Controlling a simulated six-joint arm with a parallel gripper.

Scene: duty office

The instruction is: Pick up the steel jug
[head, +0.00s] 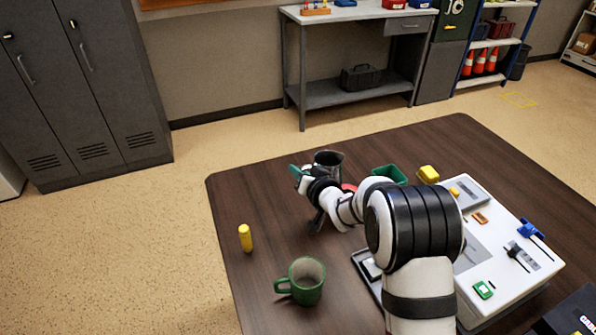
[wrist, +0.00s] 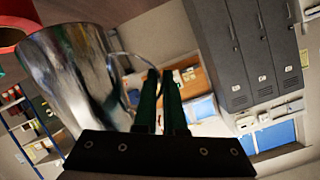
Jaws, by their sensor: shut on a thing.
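The steel jug (head: 328,161) stands near the far edge of the dark wooden table in the head view, partly hidden by my arm. In the wrist view the shiny jug (wrist: 75,75) fills the left side, with its thin handle curving out to the right. My gripper (wrist: 160,92) has its two dark green fingers close together at that handle, shut on it. In the head view my gripper (head: 297,174) is at the left side of the jug. I cannot tell whether the jug's base touches the table.
A green mug (head: 306,281) and a yellow cylinder (head: 245,238) stand on the left part of the table (head: 240,199). A green bin (head: 389,174), a yellow object (head: 428,174) and a white panel (head: 500,284) with small items are to the right. A red object (wrist: 16,32) sits beside the jug.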

